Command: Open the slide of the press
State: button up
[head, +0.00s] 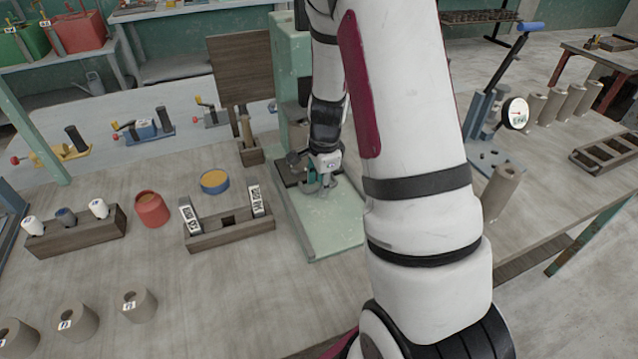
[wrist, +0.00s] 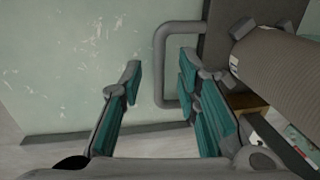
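The pale green press (head: 335,225) stands at the middle of the bench, its upright column partly behind my arm. In the wrist view, its scratched green base (wrist: 80,60) fills the left. A dark plate (wrist: 222,30), apparently the slide, lies at the upper right with a grey U-shaped handle (wrist: 160,70) on its left side. My gripper (head: 318,186) is low over the press base. In the wrist view, my gripper (wrist: 163,100) is open, with teal pads on both sides of the handle's outer bar. Contact with the handle cannot be told.
A ribbed grey cylinder (wrist: 285,70) is close to the right finger. A wooden rack (head: 230,236) with two labelled pieces, a blue-yellow tin (head: 214,182) and a red pot (head: 151,209) stand left of the press. A lever tool with gauge (head: 515,113) stands right.

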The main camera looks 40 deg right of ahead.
jog(key=shift+f, duration=0.3)
grip_shut()
jog(key=shift+s, duration=0.1)
